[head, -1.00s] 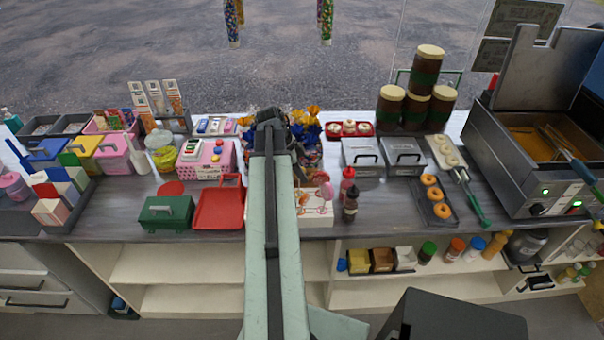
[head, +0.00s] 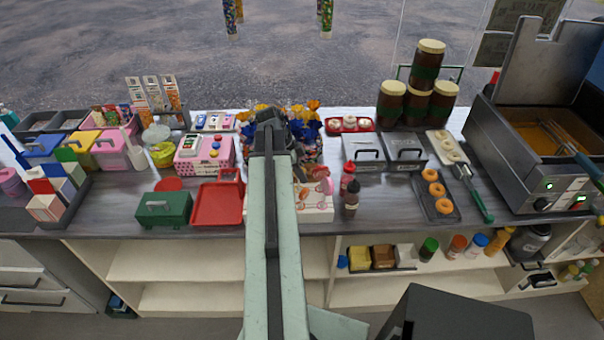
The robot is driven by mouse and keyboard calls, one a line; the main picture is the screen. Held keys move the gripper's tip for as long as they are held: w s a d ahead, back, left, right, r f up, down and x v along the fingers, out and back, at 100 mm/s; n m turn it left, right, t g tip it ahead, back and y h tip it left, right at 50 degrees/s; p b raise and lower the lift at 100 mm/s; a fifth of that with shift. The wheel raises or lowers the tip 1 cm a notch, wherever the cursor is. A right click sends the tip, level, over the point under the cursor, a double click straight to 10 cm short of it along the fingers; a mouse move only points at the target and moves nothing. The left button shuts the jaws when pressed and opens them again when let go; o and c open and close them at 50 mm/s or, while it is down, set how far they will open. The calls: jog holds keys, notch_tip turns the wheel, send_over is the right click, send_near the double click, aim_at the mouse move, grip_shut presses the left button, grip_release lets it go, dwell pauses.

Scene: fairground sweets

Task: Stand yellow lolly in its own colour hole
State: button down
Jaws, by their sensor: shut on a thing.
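My gripper (head: 271,122) is at the far end of my pale green arm, in the middle of the counter in the head view. It is over or in front of a heap of blue and gold wrapped sweets (head: 307,132). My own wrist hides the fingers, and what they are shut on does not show. I cannot make out the yellow lolly. A white box with pink and red shapes (head: 314,213) stands right of my arm, partly hidden by it. I cannot tell which thing has the coloured holes.
A red tray (head: 217,204) and a green box (head: 164,209) lie left of my arm. The red tray's middle looks clear.

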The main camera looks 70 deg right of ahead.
jog(key=shift+f+b, duration=0.35)
jog(key=shift+f, duration=0.25)
jog(key=c, duration=0.8)
grip_release()
jog(key=shift+o, duration=0.2)
jog(key=shift+r, duration=0.1)
notch_tip(320, 180, up, 9)
jog(key=p, duration=0.9)
jog(key=shift+r, duration=0.1)
